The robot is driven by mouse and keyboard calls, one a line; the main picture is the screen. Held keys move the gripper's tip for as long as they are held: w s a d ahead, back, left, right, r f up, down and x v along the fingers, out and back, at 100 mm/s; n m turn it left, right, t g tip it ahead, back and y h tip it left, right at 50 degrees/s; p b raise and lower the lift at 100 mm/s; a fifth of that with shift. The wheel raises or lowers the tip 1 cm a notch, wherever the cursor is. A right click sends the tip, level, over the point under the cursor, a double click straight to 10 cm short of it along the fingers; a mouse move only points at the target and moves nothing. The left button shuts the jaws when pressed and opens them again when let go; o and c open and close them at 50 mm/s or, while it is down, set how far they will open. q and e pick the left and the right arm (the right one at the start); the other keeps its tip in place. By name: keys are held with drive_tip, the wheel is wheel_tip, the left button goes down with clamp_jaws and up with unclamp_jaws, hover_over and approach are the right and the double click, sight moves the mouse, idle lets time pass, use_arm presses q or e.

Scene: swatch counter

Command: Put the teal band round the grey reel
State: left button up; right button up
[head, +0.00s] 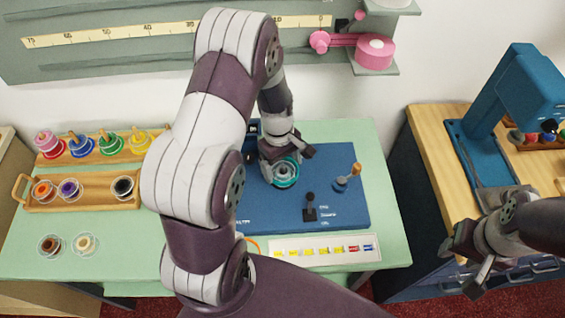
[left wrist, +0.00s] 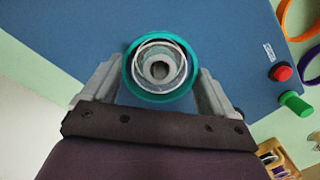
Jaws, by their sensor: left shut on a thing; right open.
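My left gripper (head: 281,162) is over the blue board and shut on the teal band (head: 293,183). In the left wrist view, the teal band (left wrist: 128,77) lies between the fingers of my left gripper (left wrist: 160,82). The grey reel (head: 283,171) is partly hidden by the gripper in the head view. In the left wrist view the grey reel (left wrist: 160,70), with a clear rim and a dark centre hole, shows inside the ring of the band. I cannot tell how high the band is along the reel. My right gripper (head: 463,268) is open and empty at the right.
Wooden racks (head: 82,193) with coloured reels stand left. A blue machine (head: 510,90) stands right.

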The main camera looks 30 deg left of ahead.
use_arm(q)
drive_tip(key=shift+f, duration=0.15)
drive_tip(key=o, duration=0.8)
wheel_tip(320, 180, up, 7)
drive_tip(key=p, duration=0.7)
